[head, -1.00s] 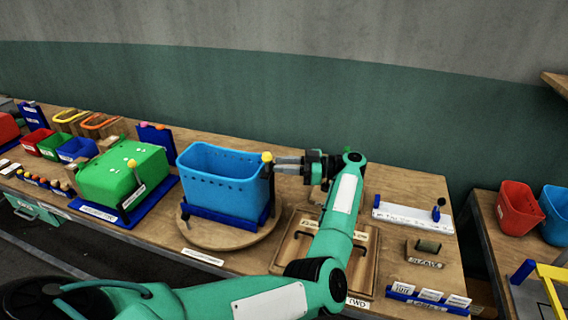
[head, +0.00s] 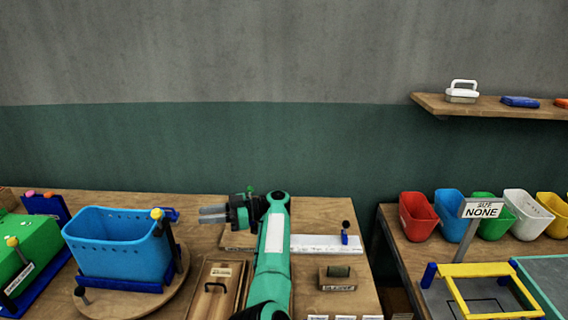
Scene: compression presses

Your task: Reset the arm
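My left gripper (head: 213,215) is in the head view, right of the blue basket (head: 118,255) and pointing left toward it. Its two grey fingers lie side by side with a narrow gap, and nothing shows between them. It is apart from the basket and its yellow knob (head: 157,214). My green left arm (head: 273,245) rises from the bottom of the picture and bends left at the wrist. My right gripper is not in view.
The basket stands on a round wooden turntable (head: 178,278). A wooden tray with a handle (head: 215,287) lies beside my forearm. A white rail (head: 325,243) lies right of it. A second table at right holds several bins and a yellow frame (head: 480,270). A shelf (head: 440,104) hangs above.

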